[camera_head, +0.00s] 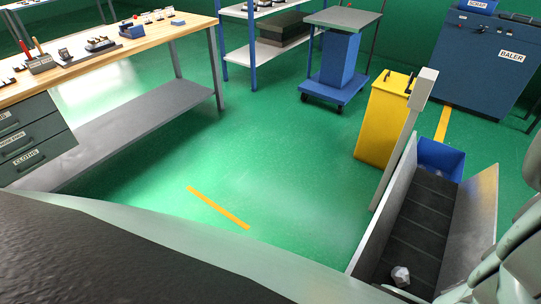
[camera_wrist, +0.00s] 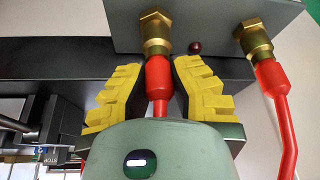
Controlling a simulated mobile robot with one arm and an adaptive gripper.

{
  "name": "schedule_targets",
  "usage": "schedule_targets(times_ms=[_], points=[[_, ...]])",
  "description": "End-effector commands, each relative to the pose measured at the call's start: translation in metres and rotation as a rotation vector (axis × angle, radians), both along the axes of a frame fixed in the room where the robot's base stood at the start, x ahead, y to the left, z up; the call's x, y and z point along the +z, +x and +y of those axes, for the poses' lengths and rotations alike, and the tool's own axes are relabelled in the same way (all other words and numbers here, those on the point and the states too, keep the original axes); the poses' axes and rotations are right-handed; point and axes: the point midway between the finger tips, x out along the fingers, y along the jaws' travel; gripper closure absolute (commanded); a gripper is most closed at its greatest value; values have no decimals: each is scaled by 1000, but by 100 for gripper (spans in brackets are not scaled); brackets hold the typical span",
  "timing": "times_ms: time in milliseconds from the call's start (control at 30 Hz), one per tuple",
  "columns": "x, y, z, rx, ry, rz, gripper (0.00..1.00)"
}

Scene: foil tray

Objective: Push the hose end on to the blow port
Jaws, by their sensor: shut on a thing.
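In the wrist view, my gripper (camera_wrist: 158,82) has its two yellow ridged fingers shut on the red hose end (camera_wrist: 158,72), one finger on each side. The hose end stands upright, directly below a brass port (camera_wrist: 156,32) on the underside of a grey block. The top of the hose end meets the lower rim of the port; I cannot tell how far it is on. The hose below is hidden by my gripper's body. No label shows which port is the blow port. The head view shows neither my gripper nor the hose.
A second brass port (camera_wrist: 252,40) to the right has its own red hose (camera_wrist: 272,78) on it. A small dark red knob (camera_wrist: 195,47) sits between the ports. In the head view, a conveyor (camera_head: 420,217) holds crumpled foil (camera_head: 401,276), beside a yellow bin (camera_head: 384,120).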

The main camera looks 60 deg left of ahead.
Motion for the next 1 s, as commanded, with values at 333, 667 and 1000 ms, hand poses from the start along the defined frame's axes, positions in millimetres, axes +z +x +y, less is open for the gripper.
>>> schedule_targets(times_ms=[333, 667, 1000], points=[[0, 1, 1, 2, -1, -1, 53], [0, 0, 1, 1, 0, 0, 30], [0, 0, 0, 0, 0, 0, 19]])
